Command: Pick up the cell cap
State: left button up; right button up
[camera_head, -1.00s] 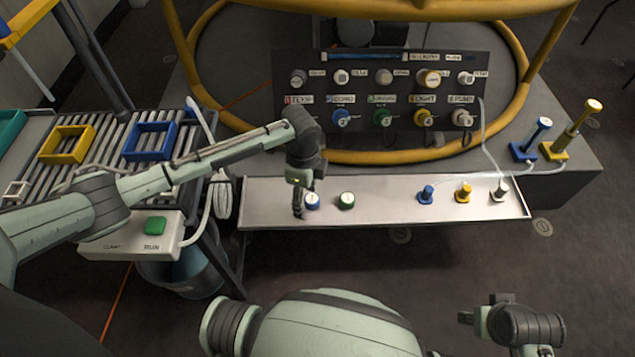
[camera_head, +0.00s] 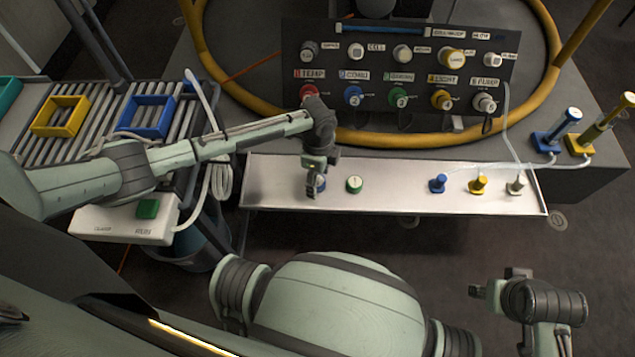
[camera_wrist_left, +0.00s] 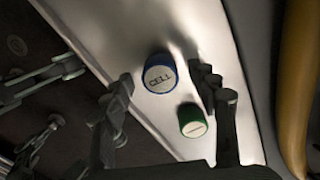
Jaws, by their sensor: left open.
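The cell cap is a short blue cylinder with a white top lettered CELL. It stands on the metal tray and shows clearly in the left wrist view (camera_wrist_left: 159,76). In the head view the cap (camera_head: 321,184) is partly hidden behind my left gripper (camera_head: 314,186). In the left wrist view my left gripper (camera_wrist_left: 163,88) is open, with one finger on each side of the cap and gaps between. A green cap (camera_wrist_left: 192,121) stands close by, near the right-hand finger. My right gripper (camera_head: 482,292) is at the lower right, away from the tray; its opening is unclear.
The tray (camera_head: 400,204) also holds a blue (camera_head: 438,184), a yellow (camera_head: 478,185) and a pale plug (camera_head: 517,184) farther right. A labelled panel (camera_head: 425,75) stands behind it. A control box (camera_head: 115,224) is at the left. The tray's middle is free.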

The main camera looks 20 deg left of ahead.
aim_at(318, 180)
pick_arm(q)
jog(key=c, duration=0.9)
pick_arm(e)
jog(key=shift+s+d+f, duration=0.15)
jog(key=shift+s+f, duration=0.05)
jog(key=shift+s, duration=0.1)
pick_arm(q)
jog(key=shift+r, duration=0.55)
notch_tip(318, 180, up, 3)
jog(key=shift+f+p, duration=0.2)
jog(key=shift+p, duration=0.2)
jog(key=s+a+r, duration=0.1)
jog(key=s+r, duration=0.1)
jog(key=s, duration=0.1)
jog(key=s+a+r+p, duration=0.1)
jog(key=s+r, duration=0.2)
jog(key=s, duration=0.1)
jog(key=s+a+r+p, duration=0.1)
jog(key=s+a+r, duration=0.1)
jog(key=s, duration=0.2)
jog(key=shift+a+r, duration=0.1)
jog(key=shift+r, duration=0.05)
pick_arm(e)
jog(key=f, duration=0.5)
jog(key=shift+w+a+f, duration=0.25)
jog(key=shift+w+f, duration=0.15)
pick_arm(q)
jog(key=shift+w, duration=0.1)
